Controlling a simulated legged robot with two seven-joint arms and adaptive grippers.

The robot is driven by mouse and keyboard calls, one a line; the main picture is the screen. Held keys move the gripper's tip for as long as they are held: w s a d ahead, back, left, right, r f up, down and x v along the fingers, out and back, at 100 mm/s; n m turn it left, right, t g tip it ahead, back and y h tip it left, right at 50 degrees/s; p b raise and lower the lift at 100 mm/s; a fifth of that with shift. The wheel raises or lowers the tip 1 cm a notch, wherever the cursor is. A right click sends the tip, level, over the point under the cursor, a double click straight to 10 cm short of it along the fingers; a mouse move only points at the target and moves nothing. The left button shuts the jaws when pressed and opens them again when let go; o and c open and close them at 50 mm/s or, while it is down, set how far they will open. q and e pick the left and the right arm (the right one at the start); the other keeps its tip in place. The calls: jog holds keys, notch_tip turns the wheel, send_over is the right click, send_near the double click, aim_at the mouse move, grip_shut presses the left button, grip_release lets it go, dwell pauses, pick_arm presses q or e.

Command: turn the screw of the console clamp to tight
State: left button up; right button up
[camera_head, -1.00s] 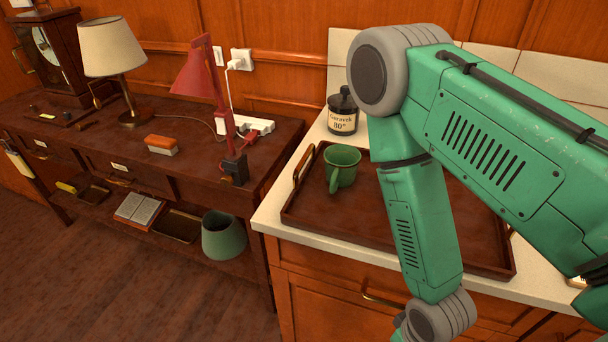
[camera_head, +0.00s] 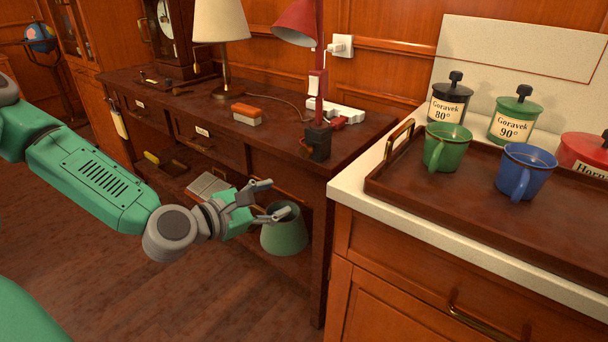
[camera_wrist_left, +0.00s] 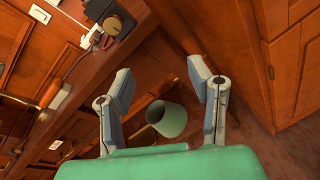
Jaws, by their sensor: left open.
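The console clamp (camera_head: 317,142) is a dark block at the foot of the red lamp (camera_head: 318,85), on the right front edge of the console (camera_head: 270,155). In the left wrist view a dark clamp block with a round knob (camera_wrist_left: 112,24) shows at the top left; I cannot tell how tight its screw is. My left gripper (camera_head: 275,199) is open and empty, below and to the left of the clamp, apart from it. Its two spread fingers also show in the left wrist view (camera_wrist_left: 160,78). My right gripper is not in view.
A green-grey bin (camera_head: 285,232) stands on the console's low shelf, just beyond the left fingers. A counter (camera_head: 400,228) with a tray (camera_head: 440,205) and mugs is at the right. A power strip (camera_head: 338,108) lies behind the clamp. Open floor lies at lower left.

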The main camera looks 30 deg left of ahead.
aim_at(304, 153)
pick_arm(q)
jog(key=w+a+r+n+t+b, duration=0.1)
jog(key=w+n, duration=0.1)
jog(key=w, duration=0.1)
jog(key=w+a+r+n+t+y+b, duration=0.1)
jog(key=w+b, duration=0.1)
jog(key=w, duration=0.2)
jog(key=w+a+n+b, duration=0.1)
jog(key=w+n+b, duration=0.1)
jog(key=w, duration=0.1)
jog(key=shift+w+r+n+t+y, duration=0.3)
jog(key=shift+w+r+t+y, duration=0.1)
jog(key=w, duration=0.1)
jog(key=w+d, duration=0.1)
jog(key=w+d+b, duration=0.1)
jog(key=shift+w+r, duration=0.3)
jog(key=shift+r, duration=0.05)
jog(key=shift+a+f, duration=0.1)
jog(key=shift+a, duration=0.3)
jog(key=shift+a+f, duration=0.1)
jog(key=shift+a, duration=0.1)
jog(key=c, duration=1)
jog(key=shift+d, duration=0.3)
grip_shut()
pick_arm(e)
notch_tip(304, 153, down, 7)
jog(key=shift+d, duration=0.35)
